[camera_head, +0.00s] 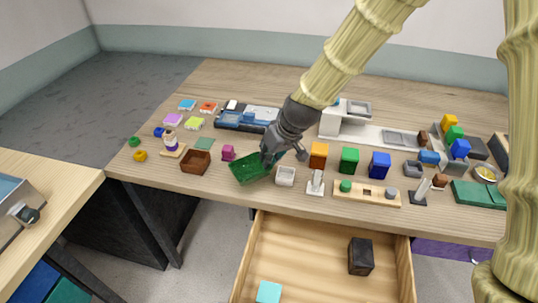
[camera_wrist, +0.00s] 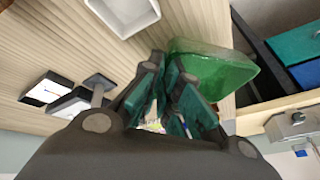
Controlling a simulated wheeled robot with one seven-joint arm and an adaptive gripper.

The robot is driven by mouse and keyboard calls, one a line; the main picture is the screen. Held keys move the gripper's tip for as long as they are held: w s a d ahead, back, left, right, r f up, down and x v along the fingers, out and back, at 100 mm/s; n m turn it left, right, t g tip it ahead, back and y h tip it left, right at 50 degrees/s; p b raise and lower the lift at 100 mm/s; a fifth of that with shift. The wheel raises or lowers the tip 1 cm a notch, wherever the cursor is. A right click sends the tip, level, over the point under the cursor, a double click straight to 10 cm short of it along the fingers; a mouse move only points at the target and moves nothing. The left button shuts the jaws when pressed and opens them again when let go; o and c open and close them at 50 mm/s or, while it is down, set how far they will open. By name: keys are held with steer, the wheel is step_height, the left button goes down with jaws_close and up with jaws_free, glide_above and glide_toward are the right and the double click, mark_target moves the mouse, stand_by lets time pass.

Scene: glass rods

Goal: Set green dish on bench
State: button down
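The green dish (camera_head: 250,172) is a see-through, square-sided dish over the front part of the wooden bench (camera_head: 215,230), left of centre. It looks tilted, and I cannot tell whether its underside touches the bench. My gripper (camera_head: 268,157) reaches down to its right back edge. In the wrist view, the dish (camera_wrist: 215,75) lies right beside the fingertips, and the narrow gap between the fingers (camera_wrist: 168,75) lines up with its near wall. The fingers look shut on that wall, though the contact is partly hidden.
A white square cup (camera_head: 285,175) stands just right of the dish. Orange, green and blue blocks (camera_head: 349,160) stand further right. An open wooden drawer (camera_head: 320,265) juts out below the front edge.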

steer(key=w, duration=0.4)
steer(key=shift+d+f+p, duration=0.2)
steer(key=shift+d+p, duration=0.1)
steer(key=shift+d, duration=0.05)
steer(key=shift+f+p, duration=0.5)
steer(key=shift+f, duration=1.25)
steer(key=shift+f, duration=0.15)
steer(key=c, duration=1.6)
jaws_free()
steer(key=shift+c, duration=0.2)
steer(key=shift+r, duration=0.2)
steer(key=b+v, duration=0.1)
steer(key=v, duration=1.1)
steer(key=shift+b, duration=0.3)
steer(key=shift+s+f, duration=0.1)
